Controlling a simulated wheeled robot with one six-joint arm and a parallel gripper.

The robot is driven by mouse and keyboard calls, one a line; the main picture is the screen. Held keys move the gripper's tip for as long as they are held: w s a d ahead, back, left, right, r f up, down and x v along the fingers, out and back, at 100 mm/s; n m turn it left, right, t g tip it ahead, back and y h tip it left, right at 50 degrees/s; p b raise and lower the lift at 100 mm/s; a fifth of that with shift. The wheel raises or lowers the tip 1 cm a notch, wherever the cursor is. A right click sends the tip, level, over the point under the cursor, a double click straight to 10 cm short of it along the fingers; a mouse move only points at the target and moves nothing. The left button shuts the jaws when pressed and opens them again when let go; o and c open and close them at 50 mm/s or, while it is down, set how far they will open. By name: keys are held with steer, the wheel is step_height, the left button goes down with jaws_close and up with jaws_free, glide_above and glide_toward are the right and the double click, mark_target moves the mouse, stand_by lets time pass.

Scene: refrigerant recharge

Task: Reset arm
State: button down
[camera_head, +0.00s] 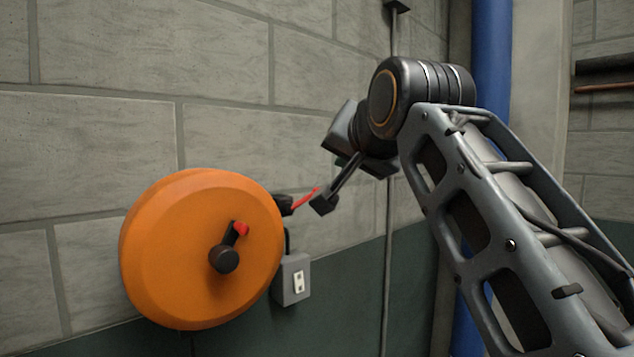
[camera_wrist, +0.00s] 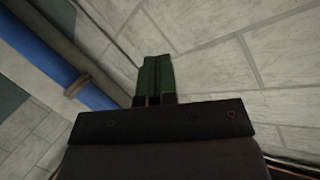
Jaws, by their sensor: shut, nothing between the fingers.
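My gripper (camera_head: 323,203) is at the end of my raised arm in the head view, to the right of the orange reel and in front of the block wall. In the wrist view its two green fingers (camera_wrist: 154,76) lie side by side with no gap. Nothing shows between them. In the head view a thin red piece (camera_head: 306,198) sits just left of the fingertips, by the reel's right edge. I cannot tell whether it touches my gripper.
The round orange reel (camera_head: 180,270) with a dark crank is on the wall at the left. A grey outlet box (camera_head: 292,280) is below its right edge. A thin vertical conduit (camera_head: 388,260) runs behind my arm. A blue pipe (camera_head: 492,60) stands at the right.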

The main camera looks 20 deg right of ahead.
steer(key=w+f+n+g, duration=0.3)
steer(key=f+n+g, duration=0.15)
steer(key=f, duration=1.75)
steer(key=s+f+g, duration=0.1)
steer(key=s+f, duration=0.3)
steer(key=f, duration=0.4)
steer(key=s+f+n+g, duration=0.1)
steer(key=s+f, duration=0.3)
steer(key=f, duration=0.4)
steer(key=s+f+n+g, duration=0.1)
steer(key=s+f+g, duration=0.2)
steer(key=f, duration=0.5)
steer(key=shift+s+a+f, duration=0.15)
steer(key=shift+s+a, duration=0.3)
steer(key=shift+s, duration=0.4)
steer(key=c, duration=1.8)
jaws_free()
steer(key=shift+g, duration=0.25)
